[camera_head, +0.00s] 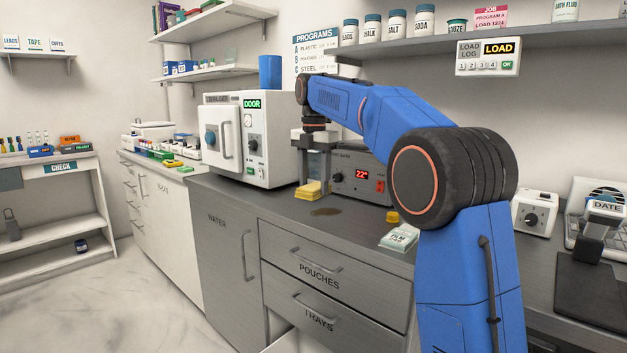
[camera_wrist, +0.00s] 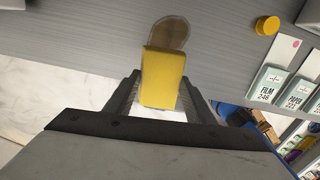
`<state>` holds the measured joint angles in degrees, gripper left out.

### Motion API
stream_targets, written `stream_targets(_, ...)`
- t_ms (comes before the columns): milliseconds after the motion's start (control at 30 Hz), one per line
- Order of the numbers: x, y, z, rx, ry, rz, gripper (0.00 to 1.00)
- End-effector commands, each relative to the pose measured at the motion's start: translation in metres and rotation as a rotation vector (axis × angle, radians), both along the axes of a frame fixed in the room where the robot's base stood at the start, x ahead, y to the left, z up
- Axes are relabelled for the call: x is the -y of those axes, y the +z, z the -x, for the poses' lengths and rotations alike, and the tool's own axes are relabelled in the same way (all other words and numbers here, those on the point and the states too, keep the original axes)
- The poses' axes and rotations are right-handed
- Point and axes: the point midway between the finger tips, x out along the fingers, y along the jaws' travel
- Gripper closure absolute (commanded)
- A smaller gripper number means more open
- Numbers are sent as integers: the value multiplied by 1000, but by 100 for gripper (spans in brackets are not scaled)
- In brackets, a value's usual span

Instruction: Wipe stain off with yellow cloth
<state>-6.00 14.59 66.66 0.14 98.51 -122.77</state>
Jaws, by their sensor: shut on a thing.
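The yellow cloth (camera_head: 309,190) is a folded block on the dark grey counter, in front of the white autoclave-like machine. My gripper (camera_head: 314,170) points down over it and is shut on it. In the wrist view the cloth (camera_wrist: 163,77) sits between the two fingers of my gripper (camera_wrist: 158,95). The brown stain (camera_head: 325,211) is a flat patch on the counter just right of and in front of the cloth. In the wrist view the stain (camera_wrist: 170,33) shows just beyond the cloth's far end, and the cloth appears to hide part of it.
A yellow cap (camera_head: 392,217) and a film packet (camera_head: 399,237) lie on the counter to the right. A grey unit with a red display (camera_head: 360,178) stands behind the stain. The white machine (camera_head: 246,138) is at the left. The counter around the stain is bare.

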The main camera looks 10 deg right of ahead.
Motion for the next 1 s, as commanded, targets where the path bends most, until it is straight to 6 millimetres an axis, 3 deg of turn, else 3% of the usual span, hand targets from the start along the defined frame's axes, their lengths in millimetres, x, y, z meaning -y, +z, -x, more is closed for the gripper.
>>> stream_targets(500,0,-43,1,-1,-1,1,72)
stream_targets(1000,0,-50,0,0,-1,0,72)
